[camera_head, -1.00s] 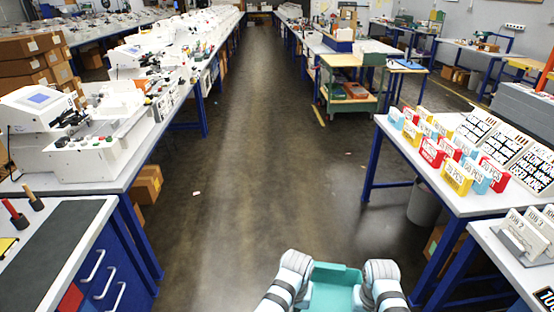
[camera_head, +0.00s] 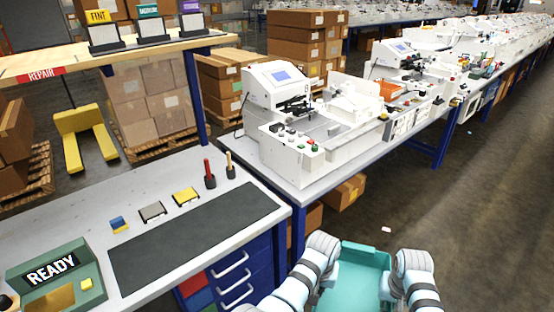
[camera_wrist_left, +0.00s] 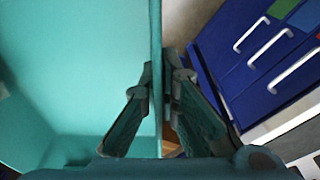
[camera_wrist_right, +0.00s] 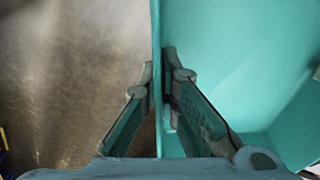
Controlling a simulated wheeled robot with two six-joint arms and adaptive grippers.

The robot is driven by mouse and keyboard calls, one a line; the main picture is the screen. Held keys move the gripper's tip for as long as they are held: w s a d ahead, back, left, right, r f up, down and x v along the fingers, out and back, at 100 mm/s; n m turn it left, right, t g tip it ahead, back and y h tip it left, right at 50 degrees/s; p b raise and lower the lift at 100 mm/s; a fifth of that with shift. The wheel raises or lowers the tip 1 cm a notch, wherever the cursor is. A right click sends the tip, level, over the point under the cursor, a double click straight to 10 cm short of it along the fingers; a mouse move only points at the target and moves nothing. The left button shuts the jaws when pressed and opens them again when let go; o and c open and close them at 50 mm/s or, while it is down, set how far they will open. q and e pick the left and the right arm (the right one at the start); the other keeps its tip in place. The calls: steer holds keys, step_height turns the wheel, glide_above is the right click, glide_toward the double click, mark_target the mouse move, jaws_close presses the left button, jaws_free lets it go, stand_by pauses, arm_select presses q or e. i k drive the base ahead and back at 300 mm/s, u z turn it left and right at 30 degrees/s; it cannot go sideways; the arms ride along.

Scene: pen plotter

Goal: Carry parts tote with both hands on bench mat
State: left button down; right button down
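The teal parts tote (camera_head: 352,270) is held between my two arms at the bottom of the head view. It looks empty in the parts that show. In the left wrist view, my left gripper (camera_wrist_left: 160,85) is shut on one side wall of the tote (camera_wrist_left: 75,70). In the right wrist view, my right gripper (camera_wrist_right: 160,82) is shut on the opposite wall of the tote (camera_wrist_right: 235,60). The dark bench mat (camera_head: 200,232) lies bare on the grey bench at left in the head view, apart from the tote.
Behind the mat stand a red-handled tool (camera_head: 209,174), a yellow block (camera_head: 186,196) and a blue block (camera_head: 119,224). A green READY box (camera_head: 55,278) sits at the bench's left end. Blue drawers (camera_head: 235,280) front the bench. White machines (camera_head: 290,125) fill the neighbouring bench.

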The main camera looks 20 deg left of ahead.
mark_target(203, 234)
steer(key=u, duration=0.95)
steer(key=i, duration=1.1)
steer(key=u, duration=0.65)
